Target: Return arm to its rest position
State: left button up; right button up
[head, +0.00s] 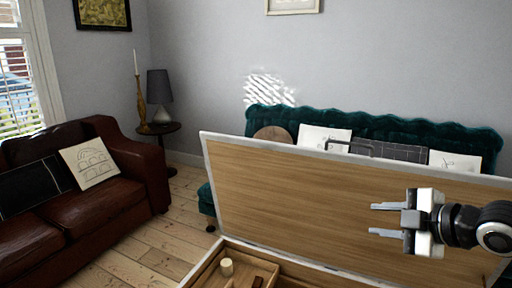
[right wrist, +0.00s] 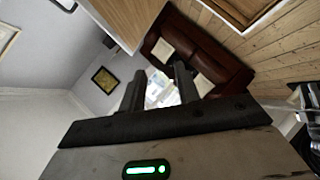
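My right gripper (head: 386,219) is at the right of the head view, raised in front of the wooden inner face of an open lid (head: 290,195). Its two fingers point left and stand apart with nothing between them. In the right wrist view the two dark fingers (right wrist: 158,92) are also apart, with the far window and sofa showing past them.
The open chest (head: 225,243) below holds a wooden tray with a small cream cylinder (head: 227,267). A teal sofa (head: 400,140) stands behind the lid. A brown leather sofa (head: 100,200) and a side table (head: 160,128) with a lamp are at left. Floorboards between are clear.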

jog(key=s+a+f+m+y, duration=0.15)
jog(key=s+a+f, duration=0.25)
jog(key=a+f, duration=0.45)
jog(key=s+a+f+m+y, duration=0.1)
jog(key=s+a+f+m, duration=0.25)
jog(key=a+f, duration=0.45)
jog(key=s+d+f+m+h, duration=0.3)
jog(key=s+f+m, duration=0.2)
jog(key=s+f, duration=0.3)
jog(key=s+d+f+m+h, duration=0.4)
jog(key=s+f+m, duration=0.2)
jog(key=s+f, duration=0.1)
jog(key=shift+s+f+g, duration=0.3)
jog(key=shift+s+f, duration=0.1)
jog(key=shift+f, duration=0.15)
jog(key=shift+d, duration=0.15)
